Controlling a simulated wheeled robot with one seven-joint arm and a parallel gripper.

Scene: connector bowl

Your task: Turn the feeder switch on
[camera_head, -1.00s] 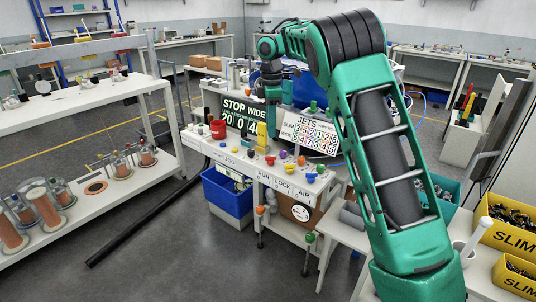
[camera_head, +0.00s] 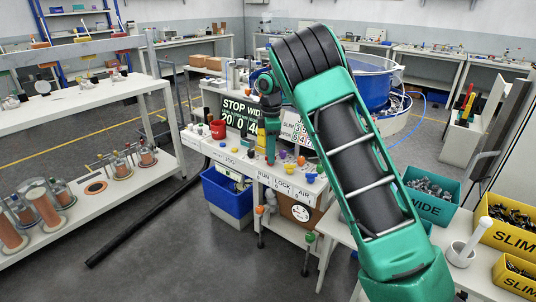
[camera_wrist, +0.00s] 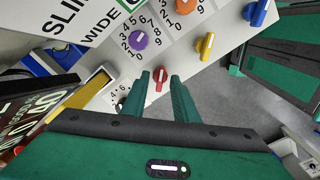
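No label reading "feeder" is legible, so I cannot tell which control is the feeder switch. The sloped white control panel (camera_head: 255,166) carries several coloured knobs, with RUN, LOCK and AIR lettered along its front edge. In the wrist view a red knob (camera_wrist: 160,73) shows between and just beyond my fingertips. A purple knob (camera_wrist: 138,40) is up and left of it, a yellow knob (camera_wrist: 205,43) to its right. My gripper (camera_wrist: 165,78) is open, its two green fingers apart with nothing held. In the head view my gripper (camera_head: 270,158) points down over the panel.
The STOP/WIDE display (camera_head: 238,114) stands behind the panel, beside a red mug (camera_head: 218,129). The large blue bowl (camera_head: 372,88) is behind my arm. Blue (camera_head: 228,196), green WIDE (camera_head: 430,205) and yellow SLIM bins (camera_head: 503,236) stand around.

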